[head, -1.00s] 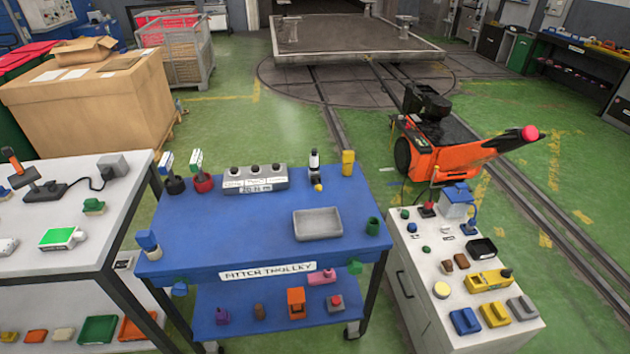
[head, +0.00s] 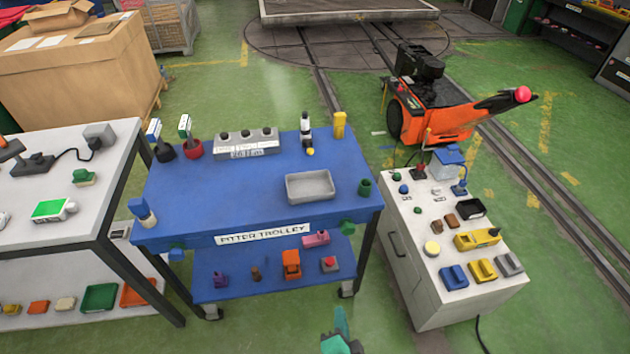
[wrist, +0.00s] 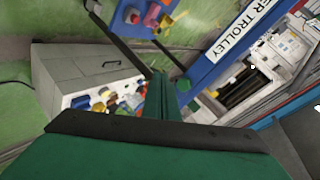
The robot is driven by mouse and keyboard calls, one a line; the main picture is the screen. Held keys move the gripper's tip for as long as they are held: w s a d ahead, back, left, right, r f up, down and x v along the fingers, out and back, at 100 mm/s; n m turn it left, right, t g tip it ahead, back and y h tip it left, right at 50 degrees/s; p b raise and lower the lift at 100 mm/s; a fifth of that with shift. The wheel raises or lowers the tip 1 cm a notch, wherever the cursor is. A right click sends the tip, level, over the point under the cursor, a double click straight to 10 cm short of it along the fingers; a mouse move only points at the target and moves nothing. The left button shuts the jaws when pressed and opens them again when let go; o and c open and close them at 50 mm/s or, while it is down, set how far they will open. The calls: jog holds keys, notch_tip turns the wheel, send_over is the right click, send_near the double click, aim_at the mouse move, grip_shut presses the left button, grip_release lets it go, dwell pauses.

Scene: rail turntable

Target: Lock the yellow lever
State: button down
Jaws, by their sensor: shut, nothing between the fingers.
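A long yellow fixture (head: 478,239) with a dark knob lies on top of the grey cabinet at the right. It looks like the yellow lever, though its lock position is too small to tell. A shorter yellow block (head: 483,271) sits in front of it. My gripper (head: 341,318) shows at the bottom of the head view, left of the cabinet and well apart from both. In the wrist view, its green fingers (wrist: 172,88) are shut and empty. Small coloured items on the cabinet show there beyond the fingertips, too blurred to name.
The blue fitter trolley (head: 262,205) stands left of the cabinet (head: 450,303), with a grey tray (head: 310,187) and several parts on it. A white bench (head: 100,215) is further left. An orange machine (head: 432,118) stands behind the cabinet. Green floor in front is clear.

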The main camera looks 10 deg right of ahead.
jog(key=w+d+r+m+g, duration=0.1)
jog(key=w+d+r+m, duration=0.25)
jog(key=w+m, duration=0.2)
jog(key=w+d+r+m+g, duration=0.1)
jog(key=w+d+r+m, duration=0.1)
jog(key=w+d+m, duration=0.4)
jog(key=w+r+m+y, duration=0.1)
jog(key=w+r+m, duration=0.2)
jog(key=r, duration=0.3)
jog(key=w+r+m+g+y, duration=0.1)
jog(key=w+r+m+y, duration=0.1)
jog(key=r, duration=0.3)
jog(key=shift+w+d+r+m, duration=0.35)
jog(key=shift+w+m, duration=0.1)
jog(key=shift+m, duration=0.3)
jog(key=shift+a, duration=0.1)
